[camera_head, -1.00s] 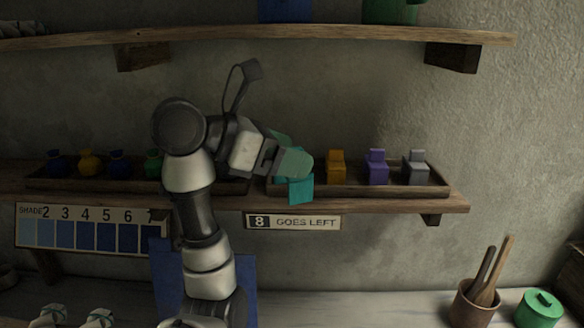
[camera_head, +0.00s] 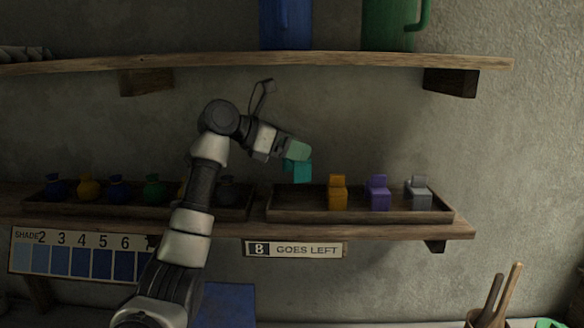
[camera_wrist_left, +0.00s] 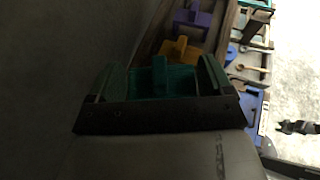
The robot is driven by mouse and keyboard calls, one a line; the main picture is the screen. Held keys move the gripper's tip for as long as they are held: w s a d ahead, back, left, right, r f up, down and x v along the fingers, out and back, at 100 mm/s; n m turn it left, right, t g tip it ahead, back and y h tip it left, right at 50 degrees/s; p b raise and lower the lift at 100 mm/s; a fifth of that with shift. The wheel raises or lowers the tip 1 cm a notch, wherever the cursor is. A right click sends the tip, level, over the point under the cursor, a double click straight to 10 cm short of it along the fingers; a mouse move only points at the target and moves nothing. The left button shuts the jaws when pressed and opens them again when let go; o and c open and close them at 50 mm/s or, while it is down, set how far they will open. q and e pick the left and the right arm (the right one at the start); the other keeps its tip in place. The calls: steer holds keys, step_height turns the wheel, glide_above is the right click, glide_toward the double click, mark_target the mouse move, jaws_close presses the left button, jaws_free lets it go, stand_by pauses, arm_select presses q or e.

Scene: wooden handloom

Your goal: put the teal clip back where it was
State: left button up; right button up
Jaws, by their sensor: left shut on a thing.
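The teal clip (camera_head: 298,170) is held in my left gripper (camera_head: 297,155), above the left end of the right-hand tray (camera_head: 362,214) on the lower shelf. In the left wrist view the teal clip (camera_wrist_left: 160,82) sits between the two fingers. In that tray stand an orange clip (camera_head: 338,192), a purple clip (camera_head: 377,193) and a grey clip (camera_head: 418,193), in a row from middle to right. The tray's left end, below the teal clip, shows bare. My right gripper is not in view.
A sign (camera_head: 295,249) reading "8 GOES LEFT" hangs below the shelf edge. An upper shelf (camera_head: 250,60) carries a blue vessel (camera_head: 286,25) and a green jug (camera_head: 388,28).

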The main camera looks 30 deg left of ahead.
arm_select(q)
step_height(320, 180, down, 3)
steer(key=shift+a, duration=0.1)
step_height(320, 180, down, 3)
steer(key=shift+f+p, duration=0.1)
steer(key=shift+p, duration=0.5)
steer(key=shift+w+f+p, duration=0.1)
steer(key=shift+f+p, duration=0.05)
steer(key=shift+p, duration=0.2)
steer(key=shift+a+f, duration=0.1)
steer(key=shift+f, duration=0.15)
steer(key=shift+f, duration=0.1)
steer(key=o, duration=0.8)
steer(key=shift+o, duration=0.2)
